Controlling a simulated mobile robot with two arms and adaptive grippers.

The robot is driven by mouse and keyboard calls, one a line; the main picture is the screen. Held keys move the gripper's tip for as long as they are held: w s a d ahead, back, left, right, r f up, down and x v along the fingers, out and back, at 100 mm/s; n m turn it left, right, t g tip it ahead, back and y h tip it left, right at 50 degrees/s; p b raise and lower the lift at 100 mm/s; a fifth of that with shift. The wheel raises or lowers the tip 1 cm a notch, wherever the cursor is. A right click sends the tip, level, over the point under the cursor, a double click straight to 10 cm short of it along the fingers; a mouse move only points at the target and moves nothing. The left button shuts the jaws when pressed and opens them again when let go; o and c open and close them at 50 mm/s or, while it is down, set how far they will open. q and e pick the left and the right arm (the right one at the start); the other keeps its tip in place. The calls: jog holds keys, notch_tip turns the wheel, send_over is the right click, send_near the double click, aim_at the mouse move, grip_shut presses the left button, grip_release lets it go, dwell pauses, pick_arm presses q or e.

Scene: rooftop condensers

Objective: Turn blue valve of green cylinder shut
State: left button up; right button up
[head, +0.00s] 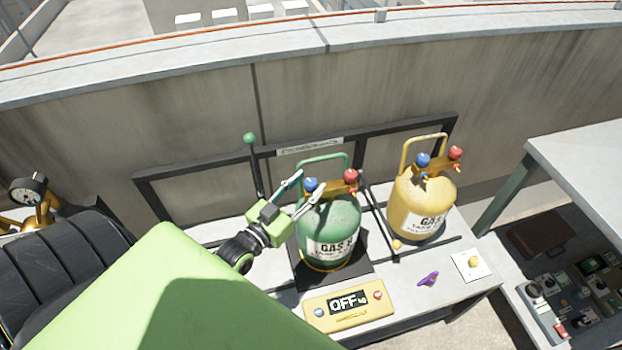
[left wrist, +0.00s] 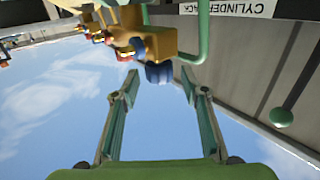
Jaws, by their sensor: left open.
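The green cylinder (head: 330,230) stands upright on a dark plate on the bench, with a brass valve block on top. Its blue valve (head: 311,184) is on the left of the block and its red valve (head: 351,175) on the right. My left gripper (head: 308,183) is open, with its fingertips at the blue valve. In the left wrist view, which is upside down, the blue valve (left wrist: 158,73) shows between the two open fingertips (left wrist: 158,78); contact cannot be told. My right gripper is not in view.
A yellow cylinder (head: 422,207) with blue and red valves stands to the right. A black rack bar (head: 210,166) runs behind; a green-knobbed lever (head: 250,139) stands left.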

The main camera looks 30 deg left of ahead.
pick_arm(q)
jog(key=shift+w+d, duration=0.1)
jog(key=shift+w, duration=0.85)
jog(key=c, duration=1.1)
jog(key=m+h+b, duration=0.2)
jog(key=h+b, duration=0.1)
jog(key=shift+f+g, duration=0.15)
jog(key=shift+g, duration=0.15)
jog(key=m+h+b, duration=0.2)
jog(key=shift+g+h+b, duration=0.35)
jog(key=shift+g+h, duration=0.05)
jog(key=shift+m+h+b, duration=0.3)
jog(key=shift+h+b, duration=0.2)
jog(key=shift+r+g, duration=0.2)
jog(key=shift+g, duration=0.1)
